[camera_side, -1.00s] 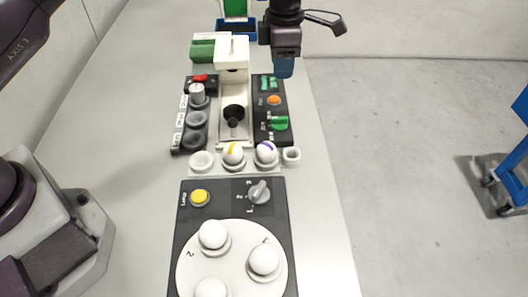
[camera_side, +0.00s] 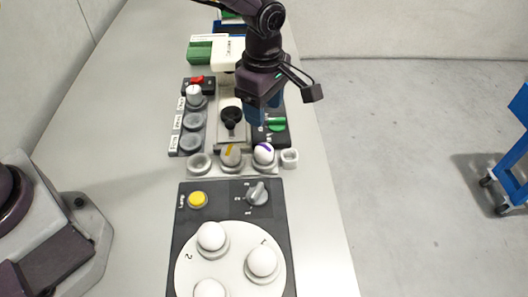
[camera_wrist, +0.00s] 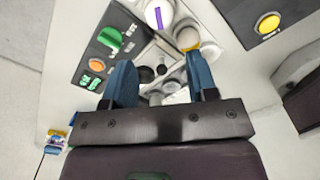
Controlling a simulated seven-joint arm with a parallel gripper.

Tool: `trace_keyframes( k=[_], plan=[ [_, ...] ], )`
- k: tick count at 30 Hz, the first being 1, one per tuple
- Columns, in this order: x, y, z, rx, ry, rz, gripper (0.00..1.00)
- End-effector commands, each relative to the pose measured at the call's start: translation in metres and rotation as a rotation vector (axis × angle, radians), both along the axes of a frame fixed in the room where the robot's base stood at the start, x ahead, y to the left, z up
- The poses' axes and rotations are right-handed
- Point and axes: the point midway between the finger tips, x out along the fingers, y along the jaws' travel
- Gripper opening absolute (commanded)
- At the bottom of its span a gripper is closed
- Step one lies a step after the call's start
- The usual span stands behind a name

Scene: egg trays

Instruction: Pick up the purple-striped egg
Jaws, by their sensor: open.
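The purple-striped egg (camera_side: 264,153) is white and sits in the right cup of a small grey tray (camera_side: 215,169). In the wrist view the purple-striped egg (camera_wrist: 159,14) is at the top, ahead of the fingers. A yellow-striped egg (camera_side: 231,155) sits in the cup to its left and also shows in the wrist view (camera_wrist: 187,38). My gripper (camera_side: 258,112) hangs above and behind the tray, short of the eggs. In the wrist view my gripper (camera_wrist: 161,70) has two blue fingers spread apart with nothing held between them.
A black panel (camera_side: 277,132) with a green knob stands behind the tray at right. A turntable (camera_side: 232,262) with several white eggs is in front, beside a yellow button (camera_side: 198,199) and grey knob (camera_side: 257,193). An empty small cup (camera_side: 289,157) stands right of the tray.

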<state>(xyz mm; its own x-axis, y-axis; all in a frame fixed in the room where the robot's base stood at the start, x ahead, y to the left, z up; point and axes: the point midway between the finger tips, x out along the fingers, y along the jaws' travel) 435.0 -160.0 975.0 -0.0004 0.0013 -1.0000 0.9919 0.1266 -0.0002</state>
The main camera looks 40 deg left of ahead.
Motion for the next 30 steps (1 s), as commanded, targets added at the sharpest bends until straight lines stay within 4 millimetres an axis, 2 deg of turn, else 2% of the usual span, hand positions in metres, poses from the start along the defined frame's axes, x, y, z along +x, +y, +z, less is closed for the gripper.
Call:
trace_keyframes(
  k=[10,17,24,30],
  plan=[
    [0.0,0.0,-0.06,0.0,0.002,-0.006,0.53],
    [0.001,0.0,-0.077,-0.001,0.0,-0.004,0.53],
    [0.0,0.0,-0.112,0.0,0.003,-0.003,0.53],
    [0.001,0.0,-0.126,-0.002,-0.001,-0.003,0.53]
  ],
)
